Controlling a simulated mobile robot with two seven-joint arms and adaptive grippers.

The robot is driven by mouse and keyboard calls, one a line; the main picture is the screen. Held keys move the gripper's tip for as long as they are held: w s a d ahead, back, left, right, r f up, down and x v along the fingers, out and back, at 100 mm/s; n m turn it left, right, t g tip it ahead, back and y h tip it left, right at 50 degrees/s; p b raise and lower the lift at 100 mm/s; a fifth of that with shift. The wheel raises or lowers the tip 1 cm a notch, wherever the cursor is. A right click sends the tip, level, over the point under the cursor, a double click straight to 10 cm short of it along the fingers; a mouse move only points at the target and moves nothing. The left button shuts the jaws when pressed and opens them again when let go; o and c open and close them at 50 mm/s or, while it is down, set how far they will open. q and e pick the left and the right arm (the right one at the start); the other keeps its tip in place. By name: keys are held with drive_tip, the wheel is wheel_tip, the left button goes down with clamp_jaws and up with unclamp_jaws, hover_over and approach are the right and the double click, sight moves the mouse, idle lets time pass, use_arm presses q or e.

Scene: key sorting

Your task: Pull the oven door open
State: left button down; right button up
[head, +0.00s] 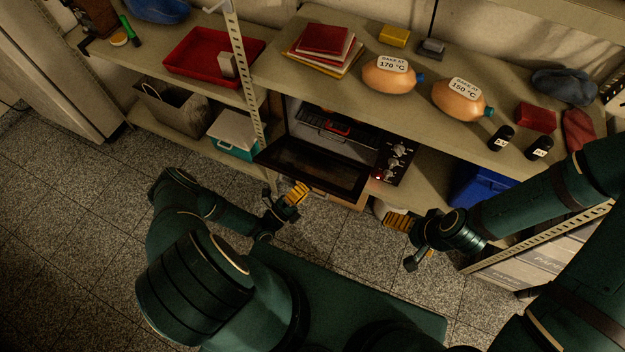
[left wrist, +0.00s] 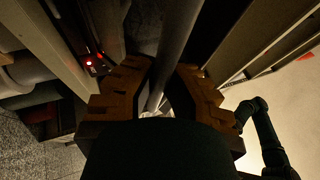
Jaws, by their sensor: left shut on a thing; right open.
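The oven (head: 395,160) sits on the lower shelf, with knobs and a small red light on its right-hand panel. Its dark-glass door (head: 312,168) is swung down and outward, and the rack inside (head: 340,128) shows. My left gripper (head: 298,191) is at the door's outer edge, shut on the door handle. In the left wrist view the handle (left wrist: 176,55) is a grey bar running between the orange-brown fingers (left wrist: 160,92). The head view mostly hides the handle. My right gripper (head: 397,220) is open and empty, right of the door and apart from it.
The shelf top above holds two orange bottles with temperature labels (head: 390,74) (head: 459,99), books (head: 325,42) and a red tray (head: 213,55). A blue bin (head: 482,185) stands right of the oven. A perforated shelf post (head: 243,75) rises left of it. Tiled floor (head: 75,215) lies open at left.

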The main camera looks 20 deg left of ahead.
use_arm(q)
drive_tip(key=shift+s+d+f+m+t+h, duration=0.1)
drive_tip(key=shift+s+f+m+t+h, duration=0.2)
drive_tip(key=shift+f, duration=0.4)
drive_tip(key=shift+s+a+f+m+t+h, duration=0.1)
drive_tip(key=shift+s+f+m+h, duration=0.2)
drive_tip(key=shift+f, duration=0.4)
drive_tip(key=shift+s+d+f+m+t+h, duration=0.1)
drive_tip(key=shift+s+f+m+t+h, duration=0.1)
drive_tip(key=shift+f+h, duration=0.35)
drive_tip(key=shift+f, duration=0.15)
drive_tip(key=c, duration=1)
unclamp_jaws()
drive_tip(key=shift+w, duration=0.1)
